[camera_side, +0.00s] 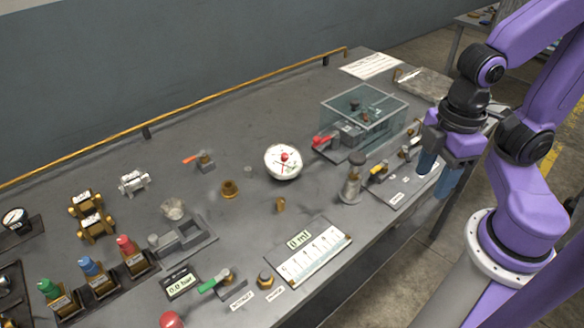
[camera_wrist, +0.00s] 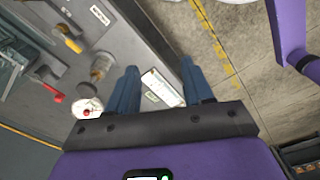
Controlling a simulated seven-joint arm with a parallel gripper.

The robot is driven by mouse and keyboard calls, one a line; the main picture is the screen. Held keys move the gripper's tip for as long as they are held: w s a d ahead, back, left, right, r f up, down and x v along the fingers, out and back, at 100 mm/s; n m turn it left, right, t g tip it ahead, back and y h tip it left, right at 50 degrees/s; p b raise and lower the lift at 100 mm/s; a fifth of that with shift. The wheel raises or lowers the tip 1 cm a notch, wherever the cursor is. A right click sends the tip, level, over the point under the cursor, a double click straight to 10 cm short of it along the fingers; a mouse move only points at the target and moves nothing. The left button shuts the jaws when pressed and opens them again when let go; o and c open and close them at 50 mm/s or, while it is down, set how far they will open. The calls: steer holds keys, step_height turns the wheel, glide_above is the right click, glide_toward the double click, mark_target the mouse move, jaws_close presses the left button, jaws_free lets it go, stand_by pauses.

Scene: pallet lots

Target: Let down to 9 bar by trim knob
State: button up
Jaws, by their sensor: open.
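My gripper (camera_side: 438,174) is open and empty, above the table's right edge in the side view. In the wrist view its blue fingers (camera_wrist: 160,90) stand apart over the table edge and floor. A white round gauge (camera_side: 283,162) with a red centre stands mid-table; it also shows in the wrist view (camera_wrist: 88,110). A small display (camera_side: 180,284) reads 0.0 bar at the front left. I cannot read which part is the trim knob.
A clear box (camera_side: 362,112) covers parts at the back right, with a red lever (camera_side: 325,141) beside it. A yellow-handled valve (camera_side: 379,171) sits nearest my gripper. A metal-and-glass cylinder (camera_side: 351,181) stands upright. A scale panel (camera_side: 314,255) lies at the front.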

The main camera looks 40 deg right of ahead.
stand_by(0.6)
steer(key=m, duration=0.9)
glide_above(280, 200)
steer(key=f, duration=0.2)
step_height(280, 200, down, 16)
steer(key=shift+s+f, duration=0.1)
steer(key=shift+f, duration=0.1)
jaws_close()
